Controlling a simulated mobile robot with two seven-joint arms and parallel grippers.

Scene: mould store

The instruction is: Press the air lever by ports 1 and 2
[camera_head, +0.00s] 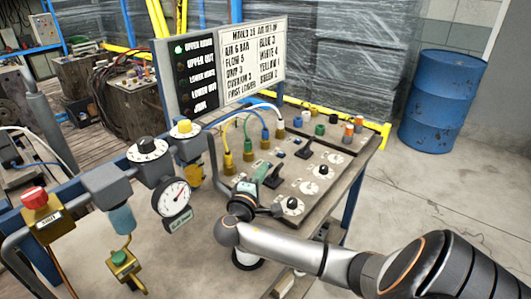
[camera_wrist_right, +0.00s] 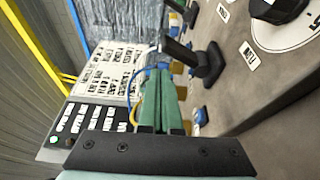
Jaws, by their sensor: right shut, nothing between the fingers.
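My right gripper (camera_head: 263,168) reaches in from the lower right over the bench panel, its green fingers shut and empty; they also show in the wrist view (camera_wrist_right: 160,78). A near black lever (camera_head: 273,178) stands on the panel just right of the fingertips. A black lever also stands right of the fingers in the wrist view (camera_wrist_right: 206,64), with a visible gap. A second black lever (camera_head: 304,149) is farther back. Yellow, green, blue and white hoses run to brass fittings (camera_head: 248,150) along the panel's left edge. Port numbers are too small to read. My left gripper is not in view.
A sign board (camera_head: 254,60) stands behind the panel. Black dials (camera_head: 291,205) and coloured caps (camera_head: 320,129) sit on the panel. A pressure gauge (camera_head: 175,196) and red button (camera_head: 35,197) are at left. A blue drum (camera_head: 438,100) stands on open floor at right.

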